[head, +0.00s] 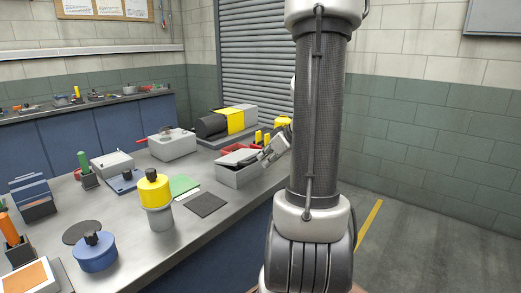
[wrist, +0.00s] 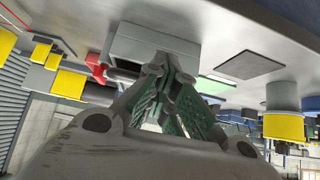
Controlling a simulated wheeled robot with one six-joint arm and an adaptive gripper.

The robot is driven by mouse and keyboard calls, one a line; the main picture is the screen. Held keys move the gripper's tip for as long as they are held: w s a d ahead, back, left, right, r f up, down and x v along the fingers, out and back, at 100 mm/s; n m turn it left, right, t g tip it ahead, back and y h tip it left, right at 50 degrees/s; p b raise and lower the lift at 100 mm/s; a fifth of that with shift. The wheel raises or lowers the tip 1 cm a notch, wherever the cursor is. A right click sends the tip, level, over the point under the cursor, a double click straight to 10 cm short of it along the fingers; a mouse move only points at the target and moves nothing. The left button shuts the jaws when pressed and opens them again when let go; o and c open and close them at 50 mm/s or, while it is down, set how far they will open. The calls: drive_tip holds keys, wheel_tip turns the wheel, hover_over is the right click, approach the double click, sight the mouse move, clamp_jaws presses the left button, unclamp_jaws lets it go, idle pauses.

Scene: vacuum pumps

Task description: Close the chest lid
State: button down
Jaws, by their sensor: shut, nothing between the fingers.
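The chest (head: 236,176) is a small light-grey box near the right edge of the workbench. Its lid (head: 240,157) is a grey plate lying low over the top, looking slightly tilted; I cannot tell whether it is fully seated. My gripper (head: 268,155) is at the lid's right end, very close to it; contact is unclear. In the wrist view, which is turned upside down, the chest (wrist: 150,45) is just beyond my fingertips (wrist: 170,66). The fingers are together with nothing between them, and they hide part of the chest and lid.
A red bin (head: 229,148) sits behind the chest. A yellow-and-grey pump (head: 234,121) stands farther back. A dark mat (head: 205,204), a green pad (head: 183,186) and a yellow-capped canister (head: 157,205) are to the left. The bench in front of the chest is clear.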

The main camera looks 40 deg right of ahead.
drive_tip(key=shift+f+t, duration=0.8)
drive_tip(key=shift+f, duration=0.3)
